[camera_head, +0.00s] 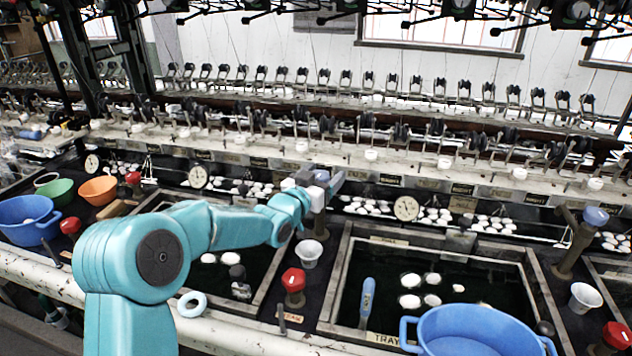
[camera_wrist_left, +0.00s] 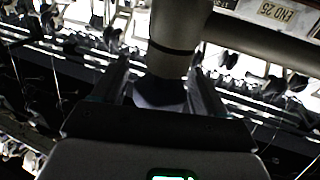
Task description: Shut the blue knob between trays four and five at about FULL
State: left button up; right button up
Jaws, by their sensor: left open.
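A blue knob (camera_head: 321,175) is mostly hidden by my left gripper (camera_head: 326,187), between two dark water trays. In the left wrist view the dark blue knob (camera_wrist_left: 160,95) sits on a grey pipe (camera_wrist_left: 178,40), between the spread fingers of my left gripper (camera_wrist_left: 160,78). The fingers stand on both sides of it; I cannot tell whether they touch it. The tray (camera_head: 352,235) right of the knob holds floating white cocoons. Its number is not readable, nor is any FULL mark. My right gripper is not in view.
Another blue knob (camera_head: 595,217) tops a brown pipe at the right. Red knobs (camera_head: 293,280), a white cup (camera_head: 309,252) and a blue basin (camera_head: 465,325) are near the front. Reeling machinery (camera_head: 330,125) runs along the back. A white ring (camera_head: 192,304) lies by my left arm.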

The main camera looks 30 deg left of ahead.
pick_arm(q)
jog(key=shift+s, duration=0.45)
jog(key=s+b, duration=0.2)
jog(key=s, duration=1.3)
jog(key=shift+a+b, duration=0.2)
jog(key=shift+b, duration=0.2)
jog(key=shift+s, duration=0.1)
dwell(0.4)
